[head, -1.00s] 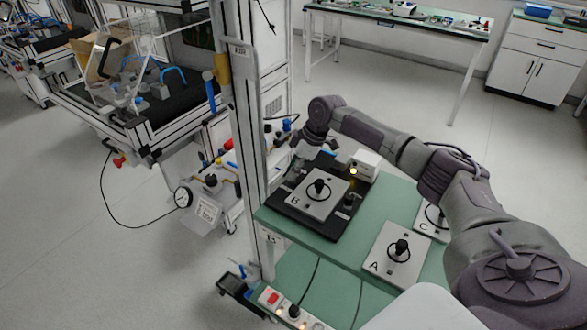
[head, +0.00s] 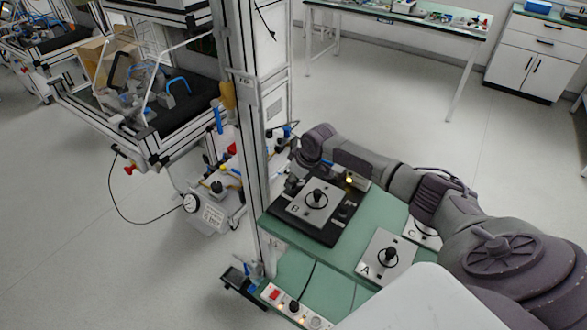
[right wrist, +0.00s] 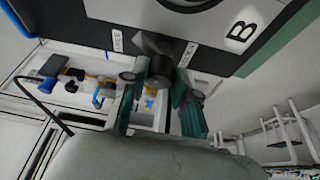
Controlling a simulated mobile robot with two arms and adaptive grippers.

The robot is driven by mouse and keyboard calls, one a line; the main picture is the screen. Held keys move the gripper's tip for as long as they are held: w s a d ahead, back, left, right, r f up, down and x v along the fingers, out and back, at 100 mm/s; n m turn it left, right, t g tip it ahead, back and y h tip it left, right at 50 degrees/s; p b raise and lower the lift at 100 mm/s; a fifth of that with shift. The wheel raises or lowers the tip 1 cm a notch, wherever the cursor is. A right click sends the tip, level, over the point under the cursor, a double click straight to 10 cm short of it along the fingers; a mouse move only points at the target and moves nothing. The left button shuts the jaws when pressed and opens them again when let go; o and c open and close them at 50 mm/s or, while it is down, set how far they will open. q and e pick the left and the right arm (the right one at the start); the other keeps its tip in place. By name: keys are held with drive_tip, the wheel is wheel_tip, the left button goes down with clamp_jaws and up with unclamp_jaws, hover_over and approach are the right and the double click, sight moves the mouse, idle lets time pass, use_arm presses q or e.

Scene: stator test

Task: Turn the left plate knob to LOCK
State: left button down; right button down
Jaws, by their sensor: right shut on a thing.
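The plate marked B (head: 322,217) is a light grey panel with a dark ring handle (head: 317,198), set on a black base (head: 300,231) on the green bench. In the right wrist view, the left plate knob (right wrist: 160,66) is dark and sits at the black base's edge, between two white labels. The right-hand label reads LOCK (right wrist: 188,54); the other (right wrist: 117,41) is hard to read. My right gripper (right wrist: 160,82) is shut on the knob, a finger on either side. It partly hides the knob, so its exact angle is unclear. My left gripper is out of view.
Plates A (head: 382,268) and C (head: 423,238) lie on the green bench (head: 345,248) to the right. A metal post (head: 252,160) stands close left of the base. A small lit lamp (head: 349,181) is behind plate B.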

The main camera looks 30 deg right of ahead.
drive_tip(key=m+p, duration=0.1)
drive_tip(key=p, duration=0.1)
drive_tip(key=m+h+p, duration=0.1)
drive_tip(key=m+p, duration=0.1)
drive_tip(key=m+h+p, duration=0.1)
drive_tip(key=m+p, duration=0.1)
drive_tip(key=shift+a+r, duration=0.15)
drive_tip(key=shift+r, duration=0.1)
drive_tip(key=shift+w+f+m+h+p, duration=0.15)
drive_tip(key=shift+m+h+p, duration=0.55)
drive_tip(key=shift+m+p, duration=0.9)
drive_tip(key=shift+m+b, duration=0.35)
drive_tip(key=shift+m, duration=0.25)
drive_tip(key=c, duration=0.9)
unclamp_jaws()
drive_tip(key=v, duration=1.2)
drive_tip(key=shift+a, duration=0.1)
